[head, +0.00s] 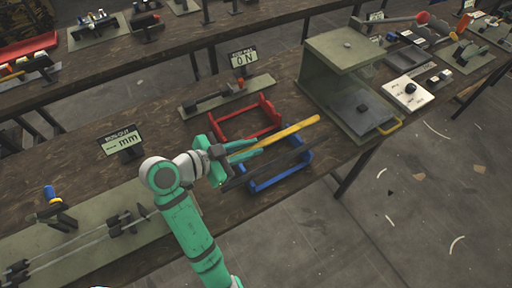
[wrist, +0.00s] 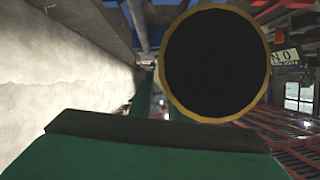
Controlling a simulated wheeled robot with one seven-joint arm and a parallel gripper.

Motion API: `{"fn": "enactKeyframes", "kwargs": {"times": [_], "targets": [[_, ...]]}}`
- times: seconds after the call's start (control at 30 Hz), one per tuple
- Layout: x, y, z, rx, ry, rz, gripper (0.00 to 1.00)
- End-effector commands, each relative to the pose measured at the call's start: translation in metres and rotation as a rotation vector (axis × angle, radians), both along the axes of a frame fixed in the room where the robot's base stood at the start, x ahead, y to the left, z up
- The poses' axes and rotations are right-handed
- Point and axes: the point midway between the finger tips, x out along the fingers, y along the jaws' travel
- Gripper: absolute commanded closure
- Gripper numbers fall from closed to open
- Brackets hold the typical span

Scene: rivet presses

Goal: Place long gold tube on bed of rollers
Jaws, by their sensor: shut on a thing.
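My gripper (head: 245,149) is shut on the long gold tube (head: 295,131) near its left end. The tube reaches to the right and away over the work table, above a red frame and a blue frame. In the wrist view the tube's round open end (wrist: 257,106), with a thin gold rim and dark inside, fills much of the picture. The red frame (head: 268,108) and the blue frame (head: 285,180) lie side by side on the table, with a long dark bar (head: 276,166) by the blue one. Which part is the bed of rollers I cannot tell for sure.
A grey-green press housing (head: 342,52) stands right of the tube's far end. An "ON" sign (head: 243,58) and a flat bar-like fixture (head: 228,97) stand behind. An "mm" sign (head: 122,143) is to the left. The table's front edge drops to open floor.

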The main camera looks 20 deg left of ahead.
Motion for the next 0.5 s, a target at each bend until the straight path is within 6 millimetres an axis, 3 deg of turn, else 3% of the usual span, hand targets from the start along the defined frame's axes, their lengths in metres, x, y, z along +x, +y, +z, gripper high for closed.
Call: {"fn": "enactKeyframes", "kwargs": {"times": [0.23, 0.5], "targets": [[0.039, 0.006, -0.037, -0.003, 0.002, -0.001, 1.00], [0.055, 0.009, -0.056, -0.001, -0.001, 0.000, 1.00]]}}
